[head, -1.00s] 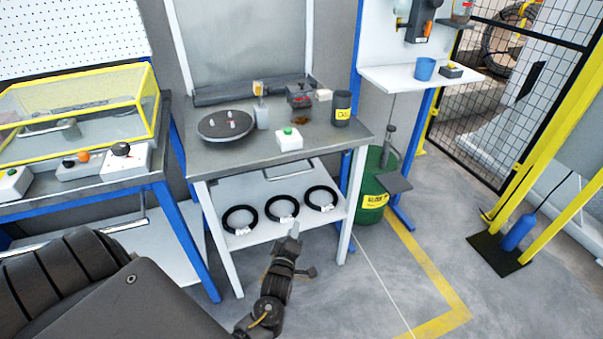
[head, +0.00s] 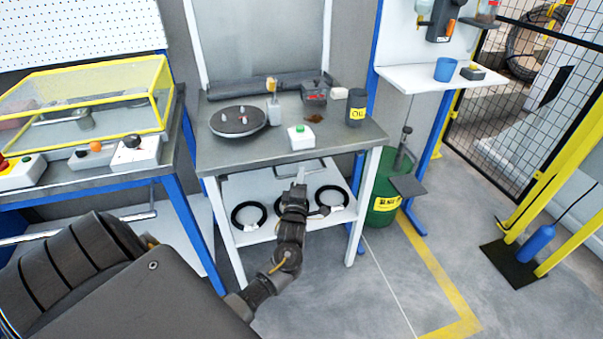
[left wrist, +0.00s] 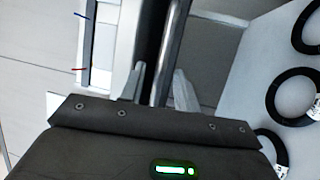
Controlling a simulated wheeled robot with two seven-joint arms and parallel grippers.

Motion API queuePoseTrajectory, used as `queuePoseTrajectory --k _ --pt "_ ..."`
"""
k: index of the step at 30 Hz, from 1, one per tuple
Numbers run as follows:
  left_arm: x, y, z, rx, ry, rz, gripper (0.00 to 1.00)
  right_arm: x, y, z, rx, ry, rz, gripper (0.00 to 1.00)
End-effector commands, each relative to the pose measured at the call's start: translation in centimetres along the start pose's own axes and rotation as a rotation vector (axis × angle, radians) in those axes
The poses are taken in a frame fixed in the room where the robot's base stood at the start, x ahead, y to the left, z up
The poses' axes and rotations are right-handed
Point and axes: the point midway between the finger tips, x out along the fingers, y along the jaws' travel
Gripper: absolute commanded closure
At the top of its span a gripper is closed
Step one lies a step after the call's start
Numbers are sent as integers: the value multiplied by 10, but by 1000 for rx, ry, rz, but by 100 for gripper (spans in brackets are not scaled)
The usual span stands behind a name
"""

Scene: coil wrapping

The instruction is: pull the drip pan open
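The drip pan's handle is a grey bar (head: 313,164) under the front edge of the middle workbench in the head view. The pan itself is mostly hidden under the top. My left gripper (head: 300,178) is at this handle, below the bench top and above the lower shelf. In the left wrist view the handle bar (left wrist: 173,45) runs down between the two spread fingers of my left gripper (left wrist: 160,85). Gaps seem to show beside the bar, so the fingers do not look closed on it. My right gripper is not in view.
The lower shelf (head: 270,230) holds black rings (head: 249,215), partly behind my left arm. On the bench top (head: 335,135) are a round turntable (head: 238,121), a green-button box (head: 301,137) and a dark oil can (head: 357,108). A green drum (head: 383,205) stands to the right.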

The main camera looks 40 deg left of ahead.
Motion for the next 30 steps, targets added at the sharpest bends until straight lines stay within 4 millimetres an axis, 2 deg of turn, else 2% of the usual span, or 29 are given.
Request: queuePoseTrajectory --k 6,15,22,30 --pt "18 0 0 0 0 0 68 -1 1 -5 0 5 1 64" --pt "19 0 0 0 -1 -1 68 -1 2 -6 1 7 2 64" --pt "19 0 0 1 -1 -1 98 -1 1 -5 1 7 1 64" --pt "19 0 0 1 -1 -1 100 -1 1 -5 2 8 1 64"
